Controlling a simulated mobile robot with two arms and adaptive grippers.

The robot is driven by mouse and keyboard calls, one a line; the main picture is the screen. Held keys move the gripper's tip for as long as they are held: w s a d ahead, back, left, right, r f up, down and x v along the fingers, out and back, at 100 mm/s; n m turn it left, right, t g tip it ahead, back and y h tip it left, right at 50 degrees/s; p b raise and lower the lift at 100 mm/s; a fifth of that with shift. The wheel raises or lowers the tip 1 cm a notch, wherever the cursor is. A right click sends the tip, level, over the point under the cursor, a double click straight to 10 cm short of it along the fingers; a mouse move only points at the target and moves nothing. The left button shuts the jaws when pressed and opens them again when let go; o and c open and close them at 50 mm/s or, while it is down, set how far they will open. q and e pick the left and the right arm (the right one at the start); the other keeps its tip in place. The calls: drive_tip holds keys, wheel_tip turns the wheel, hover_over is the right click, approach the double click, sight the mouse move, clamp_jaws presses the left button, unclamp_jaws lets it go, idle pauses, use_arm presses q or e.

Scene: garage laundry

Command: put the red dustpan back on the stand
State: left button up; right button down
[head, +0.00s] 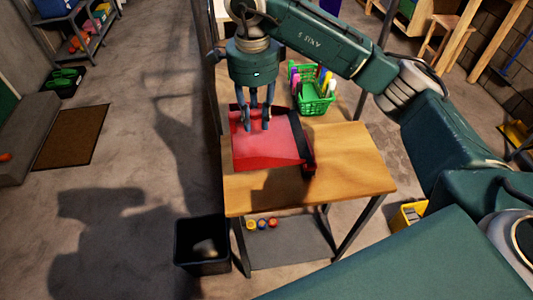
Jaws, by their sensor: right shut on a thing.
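The red dustpan (268,160) is at the left part of the wooden-topped stand (350,165). My right gripper (257,126) points straight down over the far part of the dustpan and is shut on it. I cannot tell from this angle whether the dustpan rests on the wood or hangs just above it. Its dark edge shows along the right side, and my fingers cover part of its far side. My left gripper is not in view.
A black bin (203,241) stands on the floor at front left. The front right of the stand's top is clear.

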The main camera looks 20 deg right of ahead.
sight(256, 141)
drive_tip(key=f, duration=0.3)
drive_tip(key=s+f+p, duration=0.1)
drive_tip(key=shift+d+f, duration=0.25)
drive_tip(key=f, duration=0.2)
drive_tip(key=f+p, duration=0.1)
drive_tip(key=f, duration=0.1)
drive_tip(key=w+f, duration=0.1)
drive_tip(key=f, duration=0.1)
drive_tip(key=shift+w+a+f+p, duration=0.1)
drive_tip(key=shift+a+f+p, duration=0.2)
drive_tip(key=shift+f+p, duration=0.05)
wheel_tip(256, 141, down, 5)
drive_tip(key=shift+r+p, duration=0.15)
drive_tip(key=shift+p, duration=0.45)
drive_tip(key=c, duration=1.4)
unclamp_jaws()
drive_tip(key=shift+c, duration=0.2)
